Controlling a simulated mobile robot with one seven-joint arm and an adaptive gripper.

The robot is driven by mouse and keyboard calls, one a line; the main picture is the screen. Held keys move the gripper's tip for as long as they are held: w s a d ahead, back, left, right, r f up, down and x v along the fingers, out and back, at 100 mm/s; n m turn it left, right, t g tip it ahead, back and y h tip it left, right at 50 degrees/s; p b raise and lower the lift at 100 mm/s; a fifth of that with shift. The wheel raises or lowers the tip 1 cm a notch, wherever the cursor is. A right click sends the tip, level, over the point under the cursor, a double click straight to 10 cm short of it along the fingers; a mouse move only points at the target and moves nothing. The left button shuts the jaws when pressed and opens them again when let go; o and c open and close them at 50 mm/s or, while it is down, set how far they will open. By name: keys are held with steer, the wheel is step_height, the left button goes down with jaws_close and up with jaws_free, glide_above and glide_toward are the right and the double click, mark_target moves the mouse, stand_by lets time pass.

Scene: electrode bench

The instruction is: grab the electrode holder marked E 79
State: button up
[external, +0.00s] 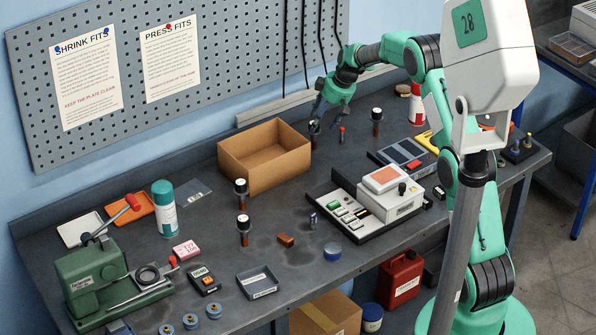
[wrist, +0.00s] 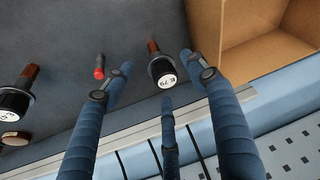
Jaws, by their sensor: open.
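The electrode holder marked E 79 (wrist: 163,70) has a black cap with a white label and a reddish-brown lower part. In the wrist view it stands between the spread fingers of my gripper (wrist: 160,78), apart from them as far as I can see. My gripper is open and empty. In the external view my gripper (external: 317,108) is above a dark-capped holder (external: 314,127) at the back of the bench, beside the cardboard box; its fingers partly overlap it.
The open cardboard box (external: 264,168) stands close on the left. A small red item (external: 341,134) and another holder (external: 376,121) stand to the right. Two more holders (external: 241,192) (external: 243,229) stand nearer the front. The back wall rail (external: 270,108) runs behind.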

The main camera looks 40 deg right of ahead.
mark_target(314, 137)
steer(key=shift+x, duration=1)
steer(key=shift+f, duration=0.1)
steer(key=shift+b+x, duration=0.75)
steer(key=shift+x, duration=1.75)
jaws_close()
